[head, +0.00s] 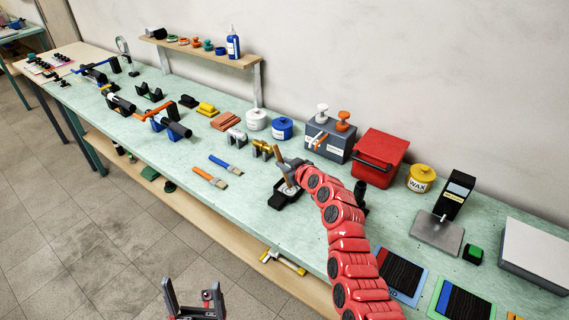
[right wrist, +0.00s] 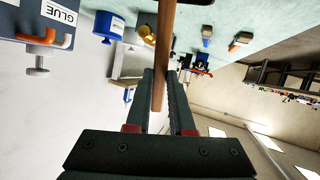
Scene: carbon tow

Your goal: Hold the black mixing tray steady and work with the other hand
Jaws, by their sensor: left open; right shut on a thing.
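The black mixing tray (head: 279,199) lies on the green bench top near its front edge, partly hidden by my right gripper. My right gripper (head: 287,171) is above the tray, at the end of my red arm. In the right wrist view it (right wrist: 165,82) is shut on a brown wooden stick (right wrist: 164,45); the far end of the stick runs out of the picture. My left gripper (head: 193,292) is open and empty, in front of the bench, apart from the tray.
A grey glue dispenser (head: 334,143), a red box (head: 379,156) and a yellow wax pot (head: 420,178) stand behind and right of the tray. Brushes (head: 211,177), a brass part (head: 263,149) and white and blue pots (head: 257,119) lie left and behind. Bench in front of the brushes is clear.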

